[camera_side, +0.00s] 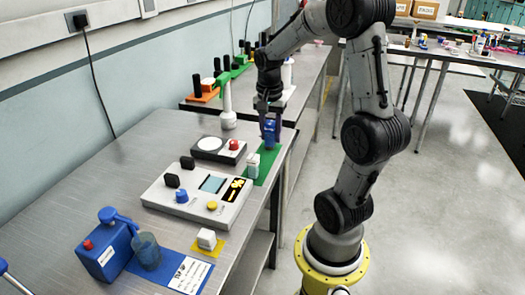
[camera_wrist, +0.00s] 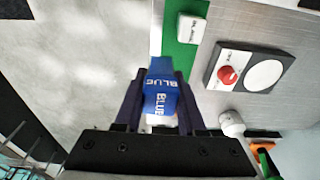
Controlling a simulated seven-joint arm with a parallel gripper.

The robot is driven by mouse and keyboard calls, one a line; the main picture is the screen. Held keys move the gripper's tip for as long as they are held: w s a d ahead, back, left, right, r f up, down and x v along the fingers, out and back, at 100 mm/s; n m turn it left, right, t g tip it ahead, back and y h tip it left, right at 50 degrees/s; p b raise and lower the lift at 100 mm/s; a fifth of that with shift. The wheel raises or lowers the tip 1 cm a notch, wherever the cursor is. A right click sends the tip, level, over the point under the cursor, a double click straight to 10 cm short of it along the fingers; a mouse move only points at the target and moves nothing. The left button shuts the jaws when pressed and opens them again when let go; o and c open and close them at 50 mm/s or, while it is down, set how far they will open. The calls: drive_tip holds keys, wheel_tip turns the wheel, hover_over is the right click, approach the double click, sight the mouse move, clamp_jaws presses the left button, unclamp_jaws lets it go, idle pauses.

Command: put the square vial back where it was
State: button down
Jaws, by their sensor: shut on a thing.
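A blue square vial marked BLUE (camera_side: 270,132) is upright between the fingers of my gripper (camera_side: 269,113). In the wrist view the vial (camera_wrist: 161,85) sits between the two dark fingers of my gripper (camera_wrist: 160,100), which are shut on it. The vial is at the far end of a green mat (camera_side: 262,178); I cannot tell whether its base touches the mat. The mat also shows in the wrist view (camera_wrist: 178,58). A white-topped square vial (camera_side: 253,164) stands on the mat nearer the side camera; it shows in the wrist view too (camera_wrist: 191,28).
A round-plate device with a red knob (camera_side: 233,146) is left of the mat. A control box (camera_side: 195,195) with knobs and a screen stands nearer. A white block (camera_side: 207,239) sits on a yellow mat, and a blue dispenser (camera_side: 105,250) is at lower left. A white post (camera_side: 228,110) stands behind.

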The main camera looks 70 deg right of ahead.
drive_tip(key=w+d+f, duration=0.2)
drive_tip(key=f, duration=0.1)
drive_tip(key=w+d+f, duration=0.1)
drive_tip(key=f, duration=0.1)
drive_tip(key=shift+w+d+f, duration=0.1)
drive_tip(key=shift+d, duration=0.05)
drive_tip(key=shift+w+d+f, duration=0.15)
drive_tip(key=shift+f, duration=0.85)
drive_tip(key=shift+w+d+f, duration=0.15)
drive_tip(key=shift+f, duration=0.85)
drive_tip(key=shift+f, duration=0.1)
drive_tip(key=c, duration=0.5)
unclamp_jaws()
